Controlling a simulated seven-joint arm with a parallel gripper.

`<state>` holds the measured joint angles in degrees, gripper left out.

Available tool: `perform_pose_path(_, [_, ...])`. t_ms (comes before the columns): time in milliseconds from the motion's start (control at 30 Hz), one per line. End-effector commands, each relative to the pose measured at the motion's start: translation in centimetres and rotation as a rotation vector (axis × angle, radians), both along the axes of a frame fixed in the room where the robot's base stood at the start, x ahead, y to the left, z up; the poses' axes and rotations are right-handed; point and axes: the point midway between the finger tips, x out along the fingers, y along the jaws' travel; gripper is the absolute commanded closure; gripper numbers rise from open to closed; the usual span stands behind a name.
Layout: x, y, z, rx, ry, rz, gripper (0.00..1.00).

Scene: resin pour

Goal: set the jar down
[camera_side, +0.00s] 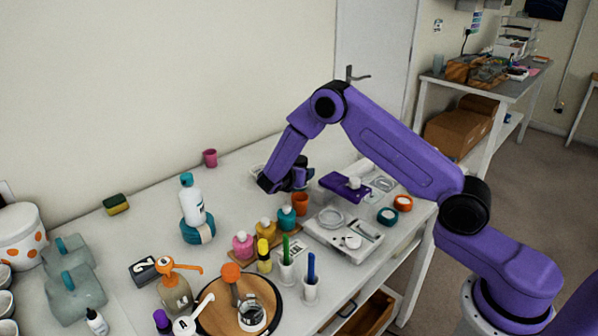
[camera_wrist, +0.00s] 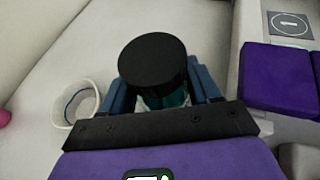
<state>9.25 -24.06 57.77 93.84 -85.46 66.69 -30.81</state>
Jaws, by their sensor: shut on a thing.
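The jar (camera_wrist: 155,68) has a wide black lid and a clear lower part with teal showing in it. In the wrist view it sits between the two blue fingers of my gripper (camera_wrist: 165,92), which is shut on it. In the side view my gripper (camera_side: 299,178) is low over the back of the white table, left of the purple block. There the jar is small and dark among the fingers. I cannot tell whether its base touches the table.
A white cup (camera_wrist: 76,104) stands left of my gripper in the wrist view. A purple block (camera_wrist: 274,78) and a card marked 1 (camera_wrist: 289,24) are at right. Table beyond the jar looks clear.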

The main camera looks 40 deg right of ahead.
Motion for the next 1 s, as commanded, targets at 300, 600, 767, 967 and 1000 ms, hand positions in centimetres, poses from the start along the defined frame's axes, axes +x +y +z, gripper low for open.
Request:
perform_pose_path(300, [0.0, 0.0, -0.3, 0.000, 0.000, 0.000, 0.22])
perform_pose_path(600, [0.0, 0.0, -0.3, 0.000, 0.000, 0.000, 0.13])
perform_pose_path(767, [-0.1, 0.5, 0.2, 0.000, 0.001, 0.003, 0.13])
perform_pose_path(967, [-1.3, 3.4, 1.5, 0.000, 0.000, 0.005, 0.13])
perform_pose_path(1000, [-1.6, 4.1, 1.9, -0.001, -0.001, 0.004, 0.13])
